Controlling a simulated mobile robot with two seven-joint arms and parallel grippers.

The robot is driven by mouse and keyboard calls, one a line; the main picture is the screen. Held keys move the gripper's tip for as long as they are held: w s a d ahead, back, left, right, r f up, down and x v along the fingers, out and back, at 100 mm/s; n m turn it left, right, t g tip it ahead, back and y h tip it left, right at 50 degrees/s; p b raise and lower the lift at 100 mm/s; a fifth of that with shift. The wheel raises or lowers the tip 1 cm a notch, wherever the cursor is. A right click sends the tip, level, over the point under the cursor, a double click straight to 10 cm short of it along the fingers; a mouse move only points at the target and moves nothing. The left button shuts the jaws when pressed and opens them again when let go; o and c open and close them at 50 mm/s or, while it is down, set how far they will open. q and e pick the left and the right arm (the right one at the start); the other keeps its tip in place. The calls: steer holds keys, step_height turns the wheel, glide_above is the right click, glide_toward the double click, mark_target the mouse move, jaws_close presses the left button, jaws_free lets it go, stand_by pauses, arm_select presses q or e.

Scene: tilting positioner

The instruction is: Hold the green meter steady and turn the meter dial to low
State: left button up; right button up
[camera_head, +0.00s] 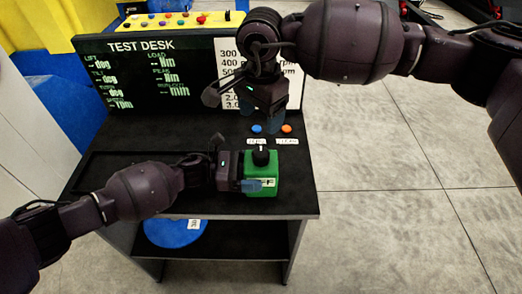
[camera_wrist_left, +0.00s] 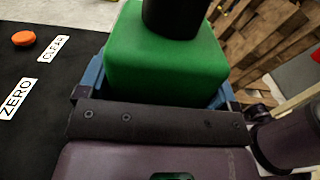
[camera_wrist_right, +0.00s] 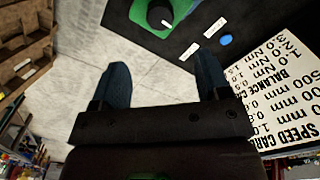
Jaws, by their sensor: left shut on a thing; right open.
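The green meter (camera_head: 262,171) sits on the black desk top near its front right corner. The black meter dial (camera_head: 261,156) is on top of it; a white mark shows on the dial (camera_wrist_right: 160,13) in the right wrist view. My left gripper (camera_head: 250,185) is shut on the meter from the left side. In the left wrist view the green meter (camera_wrist_left: 165,62) sits between its blue fingers. My right gripper (camera_head: 262,125) is open and empty, above the desk behind the meter and apart from the dial. The dial's setting labels cannot be read.
A blue button (camera_head: 256,128) and an orange button (camera_head: 287,128), with ZERO and CLEAR labels, lie behind the meter. The TEST DESK screen (camera_head: 150,75) and a white printed chart (camera_head: 292,75) stand at the back. A blue disc (camera_head: 175,232) is on the lower shelf.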

mark_target(261, 152)
step_height(261, 152, down, 12)
steer(key=shift+r, duration=0.15)
stand_by(0.3)
steer(key=c, duration=0.9)
